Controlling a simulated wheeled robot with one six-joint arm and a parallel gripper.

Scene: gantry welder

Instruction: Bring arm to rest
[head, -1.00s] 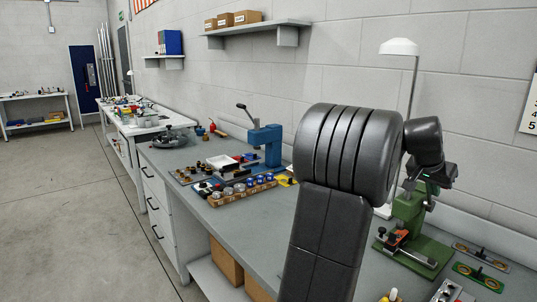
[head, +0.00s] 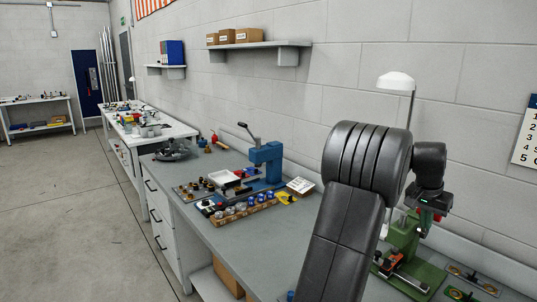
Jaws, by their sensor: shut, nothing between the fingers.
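My arm stands bent in the right half of the head view, with its dark elbow in front of the bench. My gripper (head: 431,207) hangs below the wrist at the right, in line with the top of a green bench machine (head: 403,238). The gripper is small and dark here, and its fingertips are hard to make out. It is shut and holds nothing. I cannot tell whether it touches the machine. The elbow and forearm hide part of the bench.
The long grey bench (head: 225,232) carries a blue press (head: 266,162), a wooden rack of knobs and bottles (head: 238,214) and a white-labelled box (head: 300,186). A white lamp (head: 395,81) stands behind my arm. A calendar (head: 525,135) hangs at right. The floor (head: 70,210) at left is clear.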

